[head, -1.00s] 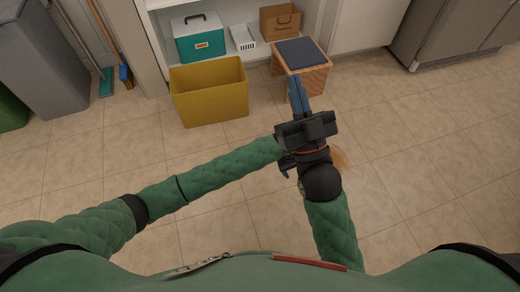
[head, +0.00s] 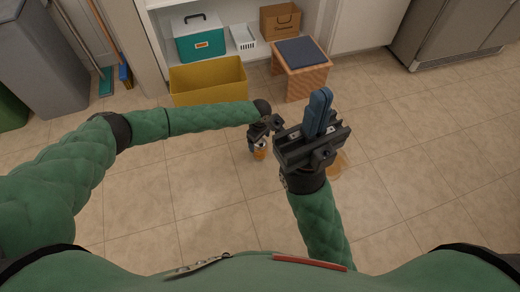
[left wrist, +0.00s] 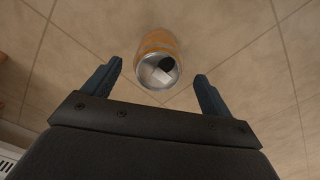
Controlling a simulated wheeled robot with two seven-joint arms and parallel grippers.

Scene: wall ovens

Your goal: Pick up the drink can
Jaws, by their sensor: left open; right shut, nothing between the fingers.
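The drink can (left wrist: 157,45) is orange with a silver top and stands on the tiled floor. In the left wrist view it is just beyond and between the fingertips, with its top facing the camera. In the head view the can (head: 260,153) shows small and partly covered below my left gripper (head: 256,146). In the left wrist view my left gripper (left wrist: 158,72) is open, one finger on each side, with no visible contact with the can. My right gripper (head: 321,94) is shut and empty, to the right of the left one.
A yellow bin (head: 208,80) and a wooden stool (head: 302,85) with a dark cushion stand farther back. Shelves behind hold a teal box (head: 200,42), a white basket (head: 242,38) and a brown box (head: 280,22).

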